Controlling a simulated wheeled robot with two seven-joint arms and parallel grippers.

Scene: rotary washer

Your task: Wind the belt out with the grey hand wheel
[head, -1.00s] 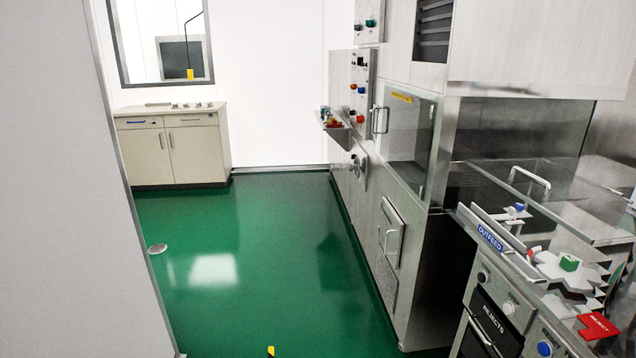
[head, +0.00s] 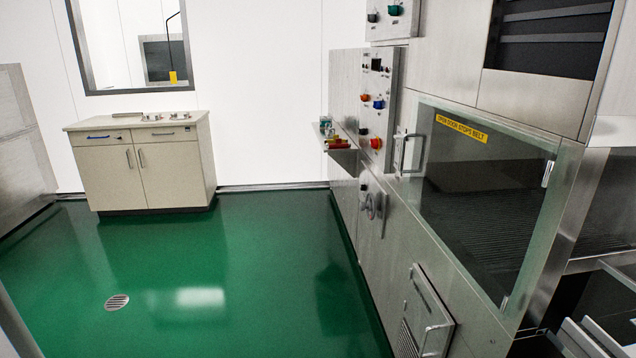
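The grey hand wheel (head: 370,206) sits low on the steel side of the washer, below the control panel and left of the glass door. It looks small and is seen at a steep angle. The belt is not clearly visible; dark ribbed lines show dimly behind the glass door (head: 478,190), which carries a yellow label reading "open door stops belt". Neither of my grippers is in the head view.
A control panel (head: 379,98) with coloured knobs and a small shelf (head: 345,158) stick out above the wheel. A lower hatch (head: 425,315) has a protruding handle. The green floor (head: 240,270) beside the machine is clear to the cabinet (head: 140,165). A drain (head: 117,302) lies left.

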